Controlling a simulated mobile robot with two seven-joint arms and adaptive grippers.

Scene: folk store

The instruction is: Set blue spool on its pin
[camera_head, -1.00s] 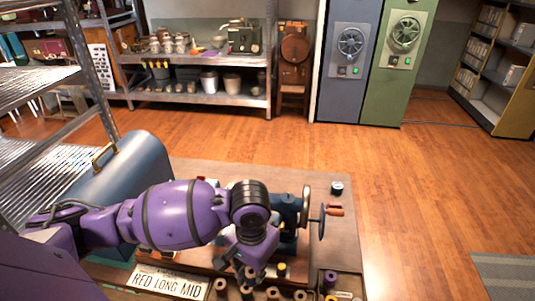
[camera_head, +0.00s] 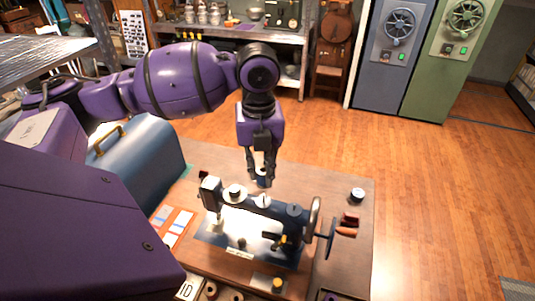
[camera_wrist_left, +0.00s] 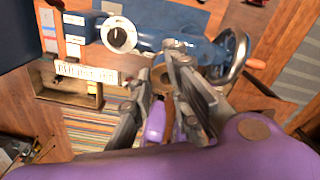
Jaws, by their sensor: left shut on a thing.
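My left gripper (camera_head: 262,178) is above the back of the dark blue sewing machine (camera_head: 280,221), pointing down, with its fingers closed around a small blue spool (camera_head: 263,172). The fingers cover most of the spool. On top of the machine are a white round piece (camera_head: 235,193) and small discs; I cannot clearly make out the pin. In the left wrist view, my left gripper (camera_wrist_left: 157,62) is in front of the machine (camera_wrist_left: 185,45), and the spool cannot be told clearly between the fingers. My right gripper is not in view.
The wooden table (camera_head: 345,250) has free room right of the machine, where a dark, white-topped round item (camera_head: 357,195) stands. The handwheel (camera_head: 314,219) juts up on the right. A blue domed case (camera_head: 145,165) is at left. Several spools (camera_head: 211,289) sit along the front edge.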

